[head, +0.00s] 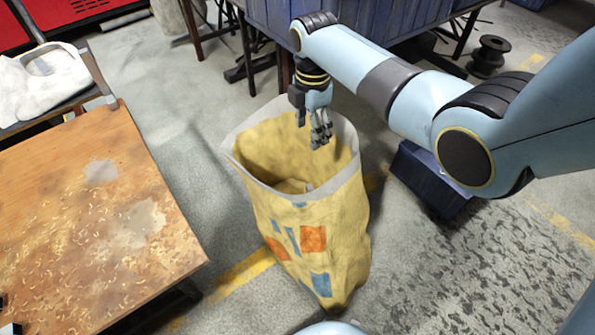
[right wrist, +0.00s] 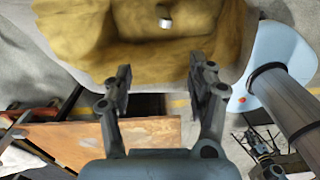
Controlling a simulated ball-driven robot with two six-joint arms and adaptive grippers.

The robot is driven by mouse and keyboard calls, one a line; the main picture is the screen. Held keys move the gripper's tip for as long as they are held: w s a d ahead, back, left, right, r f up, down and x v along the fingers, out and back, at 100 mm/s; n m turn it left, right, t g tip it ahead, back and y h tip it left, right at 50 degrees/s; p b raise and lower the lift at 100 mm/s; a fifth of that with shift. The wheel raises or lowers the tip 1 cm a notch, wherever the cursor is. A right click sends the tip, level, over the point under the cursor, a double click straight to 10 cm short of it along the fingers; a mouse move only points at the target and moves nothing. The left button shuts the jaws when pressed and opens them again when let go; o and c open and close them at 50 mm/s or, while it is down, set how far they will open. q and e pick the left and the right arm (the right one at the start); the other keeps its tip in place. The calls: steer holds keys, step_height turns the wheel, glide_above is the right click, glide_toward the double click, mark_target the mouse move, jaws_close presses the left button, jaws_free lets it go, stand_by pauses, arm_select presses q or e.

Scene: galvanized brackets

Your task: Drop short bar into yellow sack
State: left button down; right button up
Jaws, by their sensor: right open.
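The yellow sack (head: 318,225) stands open on the floor in the middle of the head view, with a pale rim and orange and blue patches. My right gripper (head: 321,138) hangs over its mouth, pointing down. In the right wrist view its two fingers (right wrist: 162,90) are apart with nothing between them. A small pale grey piece (right wrist: 165,22), probably the short bar, lies inside the sack, apart from the fingers. It also shows in the head view (head: 309,187). Small dark parts at the head view's lower left edge may be my left gripper; its jaws cannot be made out.
A worn wooden table (head: 60,220) strewn with shavings stands left of the sack. A white bag (head: 40,85) lies behind it. A dark blue bin (head: 430,180) is on the floor to the right, under my right arm. A blue workbench (head: 370,18) stands behind.

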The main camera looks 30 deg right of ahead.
step_height(320, 180, up, 12)
stand_by(0.4)
stand_by(0.3)
